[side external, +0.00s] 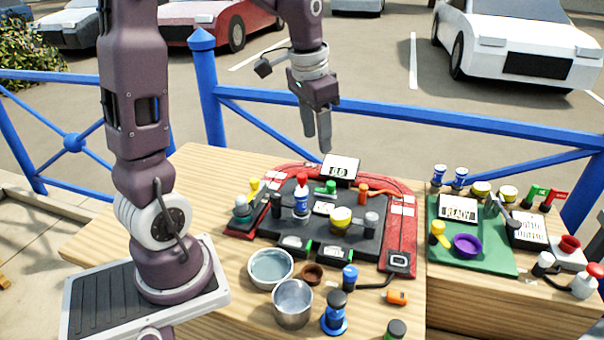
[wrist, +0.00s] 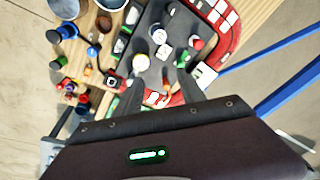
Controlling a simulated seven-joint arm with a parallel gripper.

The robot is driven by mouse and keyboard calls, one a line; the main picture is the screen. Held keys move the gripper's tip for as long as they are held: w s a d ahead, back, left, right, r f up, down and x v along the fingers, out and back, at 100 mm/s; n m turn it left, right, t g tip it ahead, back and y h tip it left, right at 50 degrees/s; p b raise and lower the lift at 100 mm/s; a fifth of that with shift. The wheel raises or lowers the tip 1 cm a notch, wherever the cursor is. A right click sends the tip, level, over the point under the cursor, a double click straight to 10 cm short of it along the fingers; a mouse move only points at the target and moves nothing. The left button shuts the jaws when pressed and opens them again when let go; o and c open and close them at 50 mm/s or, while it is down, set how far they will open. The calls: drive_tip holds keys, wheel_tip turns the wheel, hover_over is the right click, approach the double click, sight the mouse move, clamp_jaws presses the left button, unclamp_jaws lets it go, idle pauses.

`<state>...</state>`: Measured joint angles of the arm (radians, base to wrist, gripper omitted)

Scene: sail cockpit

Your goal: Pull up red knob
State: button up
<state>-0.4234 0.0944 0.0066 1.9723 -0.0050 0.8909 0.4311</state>
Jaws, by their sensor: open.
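Other red parts are in view, and I cannot tell for certain which is the task's red knob. A small red piece (wrist: 198,44) shows in the wrist view near the red border; I cannot tell if it is the same one. My gripper (side external: 325,148) points down above the board's back edge, above and to the right of the red top and apart from it. In the wrist view its fingers (wrist: 160,92) are spread with no object held.
The board has a red border (side external: 402,225) and a white display box (side external: 340,170). Yellow, green and grey pieces stand close around the red top. A green mat (side external: 480,255) with more pieces lies right. A blue rail (side external: 440,117) runs behind.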

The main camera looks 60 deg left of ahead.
drive_tip(key=g, duration=0.2)
hover_over(302, 175)
drive_tip(key=shift+h, duration=0.4)
wheel_tip(302, 175, down, 11)
drive_tip(key=shift+f, duration=0.2)
wheel_tip(302, 175, down, 7)
clamp_jaws()
